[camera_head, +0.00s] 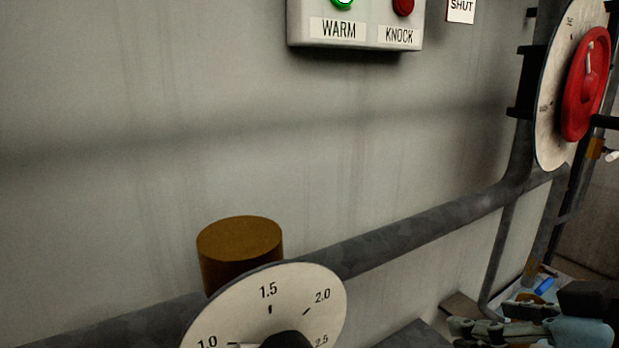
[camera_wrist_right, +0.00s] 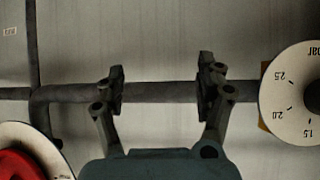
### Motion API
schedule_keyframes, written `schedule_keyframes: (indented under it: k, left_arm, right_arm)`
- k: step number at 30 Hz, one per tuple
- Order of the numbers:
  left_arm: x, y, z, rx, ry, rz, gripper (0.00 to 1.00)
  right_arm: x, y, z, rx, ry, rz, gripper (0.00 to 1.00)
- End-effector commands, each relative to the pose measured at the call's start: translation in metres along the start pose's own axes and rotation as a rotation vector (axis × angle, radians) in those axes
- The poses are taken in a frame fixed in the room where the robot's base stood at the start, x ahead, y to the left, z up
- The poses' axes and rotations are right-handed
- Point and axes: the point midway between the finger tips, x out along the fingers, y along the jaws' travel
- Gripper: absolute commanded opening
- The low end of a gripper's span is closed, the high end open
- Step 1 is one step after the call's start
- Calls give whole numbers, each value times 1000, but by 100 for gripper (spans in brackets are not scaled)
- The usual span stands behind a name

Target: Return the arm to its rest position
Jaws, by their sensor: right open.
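My right gripper (camera_head: 462,329) is low at the right edge of the head view, in front of cluttered things. In the right wrist view my right gripper (camera_wrist_right: 161,82) is open, with its two dark fingers apart and nothing held between them. A grey pipe (camera_wrist_right: 160,92) runs across behind the fingers; I cannot tell how far off it is. My left gripper is not in view.
A pressure gauge (camera_head: 230,325) with a brown cylinder (camera_head: 240,250) stands low in front. A red handwheel (camera_head: 587,85) is at the right. A control box (camera_head: 355,42) marked WARM and KNOCK is on the wall; its green light (camera_head: 343,2) glows.

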Motion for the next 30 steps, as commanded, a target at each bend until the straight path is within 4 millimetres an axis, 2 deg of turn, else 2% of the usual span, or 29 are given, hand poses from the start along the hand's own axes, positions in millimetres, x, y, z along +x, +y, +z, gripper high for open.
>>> schedule_keyframes:
  k: [1,6,12,13,15,20,23,26,29,30]
  left_arm:
    - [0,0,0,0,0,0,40]
    - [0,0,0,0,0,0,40]
    - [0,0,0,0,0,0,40]
    - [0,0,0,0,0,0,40]
    - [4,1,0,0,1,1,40]
    - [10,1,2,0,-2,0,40]
    - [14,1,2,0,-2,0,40]
    - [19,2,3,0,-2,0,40]
    - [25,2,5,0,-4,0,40]
    - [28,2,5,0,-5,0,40]
  right_arm:
    - [-6,-3,28,25,-97,28,72]
    - [-35,-6,101,105,-381,136,72]
    - [-82,-10,164,206,-651,264,72]
    - [-84,-10,173,218,-680,279,72]
    - [-60,-4,193,215,-681,274,72]
    - [-19,3,241,222,-703,272,72]
    - [6,7,280,228,-720,270,72]
    - [31,8,328,235,-740,268,72]
    - [54,7,391,244,-764,266,72]
    - [61,5,420,249,-777,265,72]
